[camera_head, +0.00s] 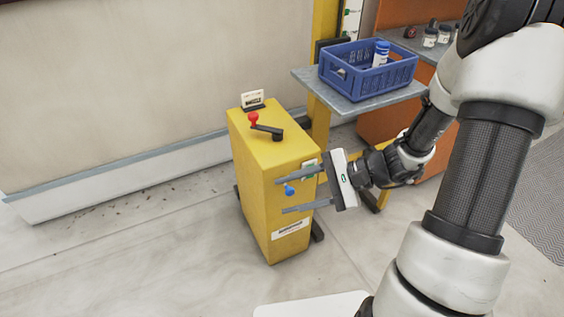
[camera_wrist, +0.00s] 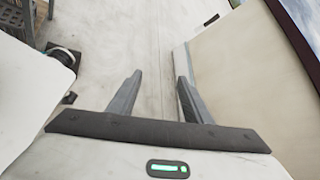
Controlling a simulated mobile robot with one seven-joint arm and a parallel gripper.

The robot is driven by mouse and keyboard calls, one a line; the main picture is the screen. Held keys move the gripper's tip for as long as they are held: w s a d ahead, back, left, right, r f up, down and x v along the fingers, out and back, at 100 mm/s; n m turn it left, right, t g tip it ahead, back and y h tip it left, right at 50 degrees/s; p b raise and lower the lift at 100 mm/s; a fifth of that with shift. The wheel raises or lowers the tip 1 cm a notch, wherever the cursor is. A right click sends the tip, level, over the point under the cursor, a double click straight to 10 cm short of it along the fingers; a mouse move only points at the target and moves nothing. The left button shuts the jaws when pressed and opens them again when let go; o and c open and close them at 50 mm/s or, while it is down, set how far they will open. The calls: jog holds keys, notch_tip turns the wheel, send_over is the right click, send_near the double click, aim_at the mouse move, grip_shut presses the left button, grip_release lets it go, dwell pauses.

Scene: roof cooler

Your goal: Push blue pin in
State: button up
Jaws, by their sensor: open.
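The blue pin (camera_head: 289,190) sticks out of the front face of the yellow cabinet (camera_head: 266,220). My gripper (camera_head: 280,196) is open and empty in front of that face, coming from the right. In the head view its two fingers show above and below the pin, apart from each other. I cannot tell whether a finger touches the pin or the cabinet. In the wrist view my gripper (camera_wrist: 160,82) shows two spread fingers with bare floor beyond them. The pin is not visible there.
A red-knobbed crank lever (camera_head: 265,128) and a small sign (camera_head: 252,98) are on the cabinet's top. A blue crate (camera_head: 345,78) holding a blue-and-white bottle (camera_head: 381,54) stands on a grey shelf (camera_head: 310,78) behind, right. The floor left of the cabinet is clear.

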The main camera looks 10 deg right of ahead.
jog(key=w+d+f+m+t+b, duration=0.2)
jog(key=f+m+t, duration=0.3)
jog(key=f, duration=0.2)
jog(key=w+d+f+m+t+b, duration=0.1)
jog(key=d+f+m+t+b, duration=0.25)
jog(key=f+m, duration=0.35)
jog(key=m+t+h+b, duration=0.2)
jog(key=m+t+h, duration=0.4)
jog(key=m+h, duration=0.15)
send_near(291, 193)
jog(key=shift+y, duration=0.55)
jog(key=b+x, duration=0.1)
jog(key=x, duration=0.3)
jog(key=b+x, duration=0.2)
jog(key=x, duration=0.2)
jog(key=shift+w+d, duration=0.1)
jog(key=shift+w, duration=0.3)
grip_shut()
